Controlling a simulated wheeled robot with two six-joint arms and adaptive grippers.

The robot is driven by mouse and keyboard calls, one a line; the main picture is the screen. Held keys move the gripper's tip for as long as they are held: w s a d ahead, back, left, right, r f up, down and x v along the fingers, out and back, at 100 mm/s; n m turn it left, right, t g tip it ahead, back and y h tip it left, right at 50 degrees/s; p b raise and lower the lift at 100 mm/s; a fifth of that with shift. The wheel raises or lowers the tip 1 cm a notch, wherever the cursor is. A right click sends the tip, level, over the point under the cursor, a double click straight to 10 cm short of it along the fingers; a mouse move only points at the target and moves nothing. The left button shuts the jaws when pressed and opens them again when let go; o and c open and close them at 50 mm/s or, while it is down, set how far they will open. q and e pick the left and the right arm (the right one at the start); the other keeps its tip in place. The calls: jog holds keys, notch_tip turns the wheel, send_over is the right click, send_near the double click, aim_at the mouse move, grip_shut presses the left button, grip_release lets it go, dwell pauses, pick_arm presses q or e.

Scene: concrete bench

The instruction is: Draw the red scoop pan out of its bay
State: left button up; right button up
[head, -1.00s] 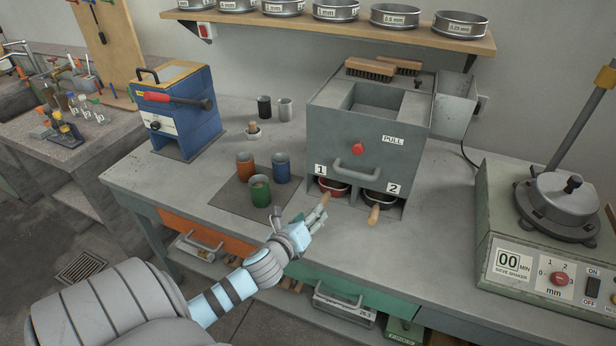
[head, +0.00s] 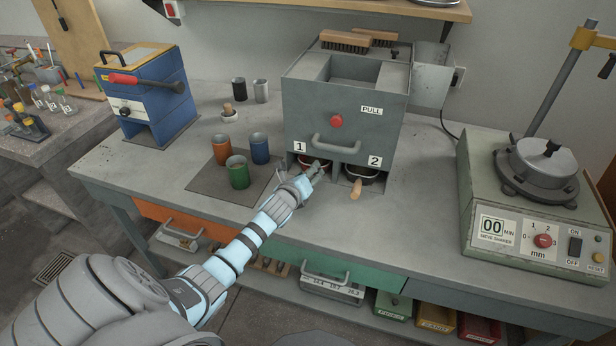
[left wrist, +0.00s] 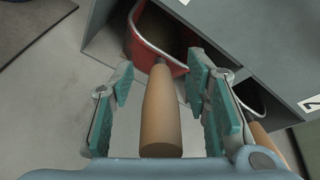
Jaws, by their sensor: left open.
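The red scoop pan (left wrist: 158,62) sits in bay 1, the left of two bays under the grey splitter box (head: 345,110). Its wooden handle (left wrist: 161,112) sticks out of the bay. My left gripper (left wrist: 162,85) is open, with one finger on each side of the handle and gaps visible on both sides. In the head view my left gripper (head: 318,170) is at the mouth of bay 1 and hides most of the red pan. A dark pan (head: 362,173) with a wooden handle (head: 356,190) is in bay 2. My right gripper is out of view.
Orange (head: 222,150), green (head: 237,172) and blue (head: 260,148) cups stand on a dark mat (head: 205,187) to the left. A sieve shaker (head: 530,215) stands at the right. The bench in front of the bays is mostly clear.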

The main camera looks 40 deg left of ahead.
pick_arm(q)
jog(key=shift+w+a+f, duration=0.1)
jog(key=shift+w+f, duration=0.05)
jog(key=shift+w, duration=0.2)
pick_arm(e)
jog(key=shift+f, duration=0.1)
pick_arm(q)
jog(key=shift+c, duration=0.6)
grip_shut()
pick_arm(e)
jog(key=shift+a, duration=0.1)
pick_arm(q)
jog(key=shift+s, duration=0.15)
